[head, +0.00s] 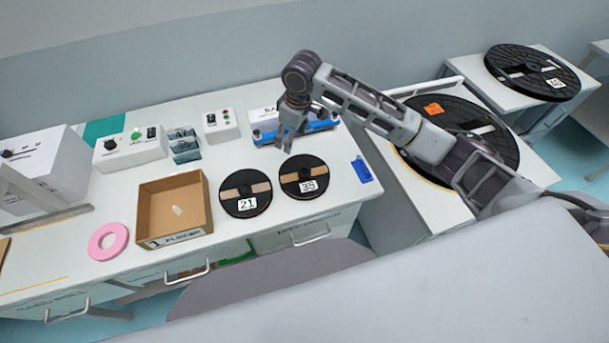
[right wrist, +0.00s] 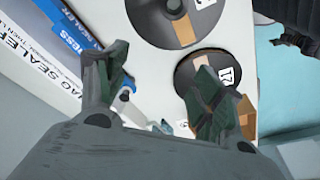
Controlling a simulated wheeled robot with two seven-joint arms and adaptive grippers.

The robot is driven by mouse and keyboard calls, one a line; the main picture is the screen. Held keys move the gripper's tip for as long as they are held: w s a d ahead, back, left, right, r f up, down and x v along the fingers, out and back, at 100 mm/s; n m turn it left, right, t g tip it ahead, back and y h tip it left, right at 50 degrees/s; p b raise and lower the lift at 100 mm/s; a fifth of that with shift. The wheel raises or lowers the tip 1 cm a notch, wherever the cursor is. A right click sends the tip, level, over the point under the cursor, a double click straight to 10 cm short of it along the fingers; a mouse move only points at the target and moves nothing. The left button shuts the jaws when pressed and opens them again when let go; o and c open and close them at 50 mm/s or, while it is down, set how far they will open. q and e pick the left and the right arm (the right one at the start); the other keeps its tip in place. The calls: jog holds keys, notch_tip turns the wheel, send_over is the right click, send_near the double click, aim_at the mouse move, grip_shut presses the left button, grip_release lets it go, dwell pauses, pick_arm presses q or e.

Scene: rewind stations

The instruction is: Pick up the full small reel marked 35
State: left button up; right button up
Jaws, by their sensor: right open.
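The small reel marked 35 (head: 303,176) lies flat on the white bench in the head view, black with a tan band and a white label. It seems to be the upper reel in the right wrist view (right wrist: 166,20), cut by the top edge. Its twin marked 21 (head: 246,192) lies just to its left and also shows in the right wrist view (right wrist: 210,72), partly behind a finger. My right gripper (head: 284,138) is open and empty, above the bench behind reel 35 and apart from it. My left gripper is out of view.
A blue and white bag sealer (head: 295,130) stands close by my right gripper. A cardboard box (head: 174,207), a pink ring (head: 108,241) and control boxes are farther left. A blue item (head: 361,171) lies right of reel 35. Large reels (head: 455,135) are at right.

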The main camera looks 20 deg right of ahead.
jog(key=shift+g+h, duration=0.7)
jog(key=s+d, duration=0.2)
jog(key=s, duration=0.1)
jog(key=shift+d+f, duration=0.2)
jog(key=shift+d, duration=0.2)
send_over(304, 169)
jog(key=s, duration=0.1)
notch_tip(304, 169, down, 9)
jog(key=shift+a+r+p, duration=0.2)
jog(key=shift+a+p, duration=0.1)
jog(key=shift+s+d+f, duration=0.1)
jog(key=shift+f, duration=0.85)
jog(key=shift+f+p, duration=0.45)
jog(key=shift+f, duration=1.2)
